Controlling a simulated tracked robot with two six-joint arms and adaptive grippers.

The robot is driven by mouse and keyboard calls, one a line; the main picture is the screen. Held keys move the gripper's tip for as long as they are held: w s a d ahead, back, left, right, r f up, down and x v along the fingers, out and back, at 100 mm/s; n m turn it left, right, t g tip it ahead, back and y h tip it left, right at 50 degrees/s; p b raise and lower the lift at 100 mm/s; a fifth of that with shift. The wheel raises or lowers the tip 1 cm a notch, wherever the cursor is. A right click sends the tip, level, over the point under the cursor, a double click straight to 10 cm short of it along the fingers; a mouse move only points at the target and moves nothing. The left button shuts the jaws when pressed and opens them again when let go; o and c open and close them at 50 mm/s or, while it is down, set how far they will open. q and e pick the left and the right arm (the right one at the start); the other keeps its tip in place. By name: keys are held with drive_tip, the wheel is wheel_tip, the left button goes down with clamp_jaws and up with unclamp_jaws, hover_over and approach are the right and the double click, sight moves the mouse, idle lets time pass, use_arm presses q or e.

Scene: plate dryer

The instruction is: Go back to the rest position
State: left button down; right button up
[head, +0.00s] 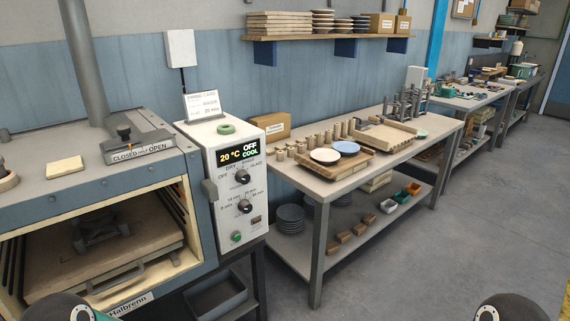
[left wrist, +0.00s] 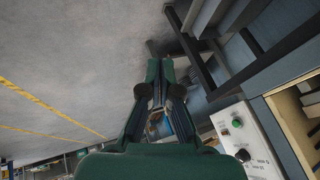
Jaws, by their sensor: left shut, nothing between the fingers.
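My left gripper (left wrist: 160,68) shows in the left wrist view. Its green fingers are together with nothing between them, above bare grey floor beside the dryer's control box (left wrist: 240,140). In the head view only rounded dark parts of my arms show at the bottom left and bottom right edges. Neither gripper's fingers can be seen there. My right gripper is in neither view. The dryer (head: 100,195) stands at the left of the head view with its front open, showing a board with a handle (head: 117,278) inside. Its control box (head: 232,190) displays 20 °C, OFF and COOL.
A workbench (head: 330,182) right of the dryer bears a white plate (head: 324,156) and a blue plate (head: 346,148) on a board. A wall shelf (head: 330,36) holds boards and stacked plates. The floor (head: 480,220) at the right is clear.

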use_arm(q)
drive_tip(key=s+d+n+g+h, duration=0.1)
drive_tip(key=s+d+n+g, duration=0.2)
drive_tip(key=s, duration=0.6)
drive_tip(key=s+d+f+n+g+h, duration=0.1)
drive_tip(key=s+d+n+g+h, duration=0.1)
drive_tip(key=s+d+n, duration=0.3)
drive_tip(key=shift+s+f+n+g, duration=0.25)
drive_tip(key=shift+s+n+g, duration=0.25)
drive_tip(key=shift+s+n, duration=1.4)
drive_tip(key=shift+s+m, duration=0.5)
